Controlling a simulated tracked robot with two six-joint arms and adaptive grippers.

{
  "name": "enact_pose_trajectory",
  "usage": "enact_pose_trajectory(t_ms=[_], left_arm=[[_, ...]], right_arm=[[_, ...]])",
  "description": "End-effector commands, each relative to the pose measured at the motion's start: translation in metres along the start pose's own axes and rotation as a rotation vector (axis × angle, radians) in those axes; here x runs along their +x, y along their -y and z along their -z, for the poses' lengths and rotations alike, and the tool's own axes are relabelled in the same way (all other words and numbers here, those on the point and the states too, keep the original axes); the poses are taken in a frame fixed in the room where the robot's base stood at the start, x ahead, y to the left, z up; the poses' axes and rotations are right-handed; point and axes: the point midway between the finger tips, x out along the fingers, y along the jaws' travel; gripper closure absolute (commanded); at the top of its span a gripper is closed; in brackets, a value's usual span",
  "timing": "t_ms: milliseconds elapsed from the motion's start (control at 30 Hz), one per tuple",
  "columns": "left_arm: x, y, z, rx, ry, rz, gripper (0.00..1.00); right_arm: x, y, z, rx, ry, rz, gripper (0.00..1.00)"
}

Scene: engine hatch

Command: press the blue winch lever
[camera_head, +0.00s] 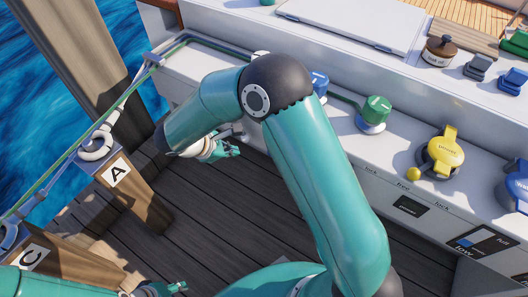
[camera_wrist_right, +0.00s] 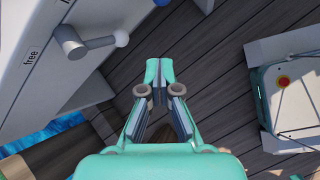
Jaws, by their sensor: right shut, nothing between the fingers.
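A blue winch (camera_head: 318,83) on the white cabinet is partly hidden behind my right arm. Another blue winch (camera_head: 516,186) is cut by the right edge. In the right wrist view a grey lever (camera_wrist_right: 88,44) with a pale bluish ball tip (camera_wrist_right: 121,38) sticks out from the white panel, by the word "free". I cannot tell for sure that it is the blue winch's lever. My right gripper (camera_head: 228,151) is shut and empty above the deck, beside the cabinet. In its wrist view the fingertips (camera_wrist_right: 153,70) are below and right of the ball, apart from it. My left gripper (camera_head: 168,288) shows only partly at the bottom edge.
A green winch (camera_head: 375,112) and a yellow winch (camera_head: 443,152) with a yellow ball lever (camera_head: 413,173) stand along the cabinet. Posts marked A (camera_head: 117,173) and C (camera_head: 34,257) stand left, with ropes and the water's edge beyond. The dark deck (camera_head: 215,225) between is clear.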

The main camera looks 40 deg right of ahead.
Motion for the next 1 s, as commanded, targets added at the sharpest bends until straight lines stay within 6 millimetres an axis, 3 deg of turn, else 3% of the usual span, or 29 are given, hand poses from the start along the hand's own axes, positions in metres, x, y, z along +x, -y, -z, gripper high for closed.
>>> enact_pose_trajectory(t_ms=[267,467,767,1000], left_arm=[[0.002,0.001,0.0,0.0,0.0,0.0,0.6],[0.007,0.003,0.0,0.0,0.0,0.0,0.6],[0.015,0.006,0.0,0.0,0.0,0.0,0.6],[0.016,0.006,0.0,0.0,0.0,0.0,0.6]], right_arm=[[0.01,0.001,0.0,0.0,0.001,0.004,1.0],[0.04,0.002,0.001,0.0,0.002,0.007,1.0],[0.102,0.003,0.001,0.0,0.001,0.007,1.0],[0.124,0.002,-0.022,0.002,-0.001,0.005,1.0]])
